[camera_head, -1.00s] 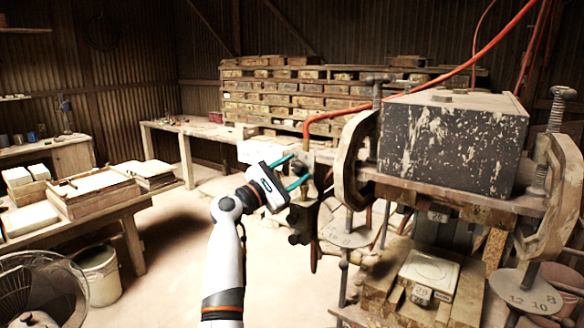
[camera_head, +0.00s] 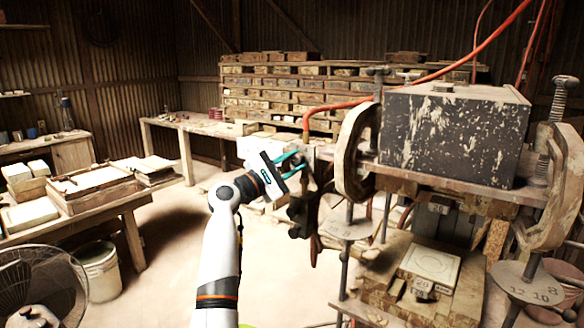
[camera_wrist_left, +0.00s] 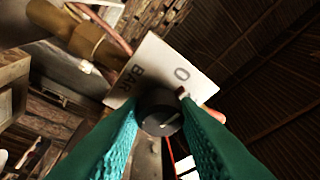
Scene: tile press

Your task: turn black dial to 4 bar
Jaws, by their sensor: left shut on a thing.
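The black dial (camera_wrist_left: 160,111) shows in the left wrist view as a round knob with a pale mark on its face. It sits in front of a white plate (camera_wrist_left: 150,72) marked "BAR" and "0". My left gripper (camera_head: 300,163) has teal fingers, which are shut on the dial from both sides; they also show in the left wrist view (camera_wrist_left: 160,122). In the head view the gripper is at the left side of the press (camera_head: 352,160), and the dial is too small to make out there. My right gripper is in neither view.
An orange hose (camera_head: 460,68) runs over the press. A black speckled block (camera_head: 455,135) sits on top of the press. A workbench with trays (camera_head: 97,190), a bucket (camera_head: 100,275) and a fan (camera_head: 40,290) stand at the left. The floor between is clear.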

